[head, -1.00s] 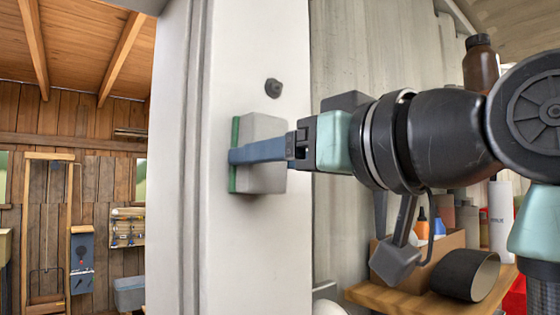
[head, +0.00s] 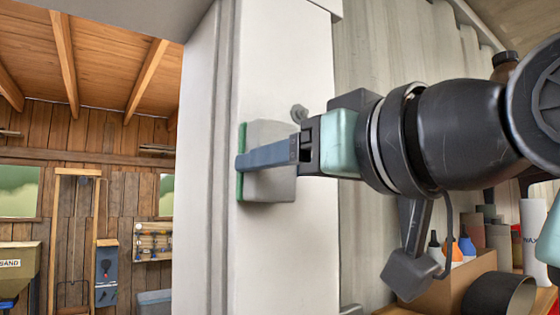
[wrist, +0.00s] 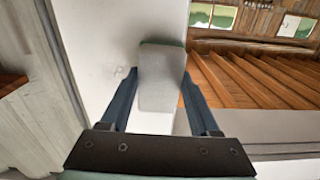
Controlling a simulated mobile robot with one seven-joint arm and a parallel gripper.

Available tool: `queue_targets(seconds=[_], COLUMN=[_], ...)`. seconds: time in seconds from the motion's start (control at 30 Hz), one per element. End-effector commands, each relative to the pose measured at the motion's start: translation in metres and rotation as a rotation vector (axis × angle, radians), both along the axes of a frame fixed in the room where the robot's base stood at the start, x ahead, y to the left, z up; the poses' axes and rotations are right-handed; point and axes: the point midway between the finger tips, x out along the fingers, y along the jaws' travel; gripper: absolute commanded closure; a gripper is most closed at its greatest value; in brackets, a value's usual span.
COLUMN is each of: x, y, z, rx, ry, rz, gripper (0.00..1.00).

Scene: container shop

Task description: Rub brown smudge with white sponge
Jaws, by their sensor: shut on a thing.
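The white sponge (head: 270,182) looks light grey, with a green layer along its left side. My gripper (head: 240,162) is shut on it and holds it upright in front of a white post (head: 285,255); I cannot tell whether it touches the post. The sponge (wrist: 160,88) also shows between my two fingers (wrist: 160,100) in the wrist view. A small rounded grey mark (head: 299,114), probably the smudge, lies on the post just off the sponge's upper right corner. A faint mark (wrist: 120,72) shows left of the sponge in the wrist view.
Right of the post is a corrugated wall (head: 375,55). A shelf at the lower right holds bottles (head: 466,247), a cardboard box (head: 462,280) and a black cylinder (head: 500,294). Left of the post is an open wooden room with a sand bin (head: 20,268).

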Motion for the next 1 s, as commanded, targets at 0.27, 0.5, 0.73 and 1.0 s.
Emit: queue_targets(seconds=[0.27, 0.5, 0.73, 1.0], x=[0.014, 0.019, 0.031, 0.037], y=[-0.019, -0.027, -0.043, -0.051], z=[0.000, 0.000, 0.000, -0.001], rx=[0.001, 0.002, 0.003, 0.001], ry=[0.002, 0.004, 0.003, 0.002], rz=[-0.001, -0.002, -0.003, -0.002], gripper=[0.98, 0.98, 0.98, 0.98])
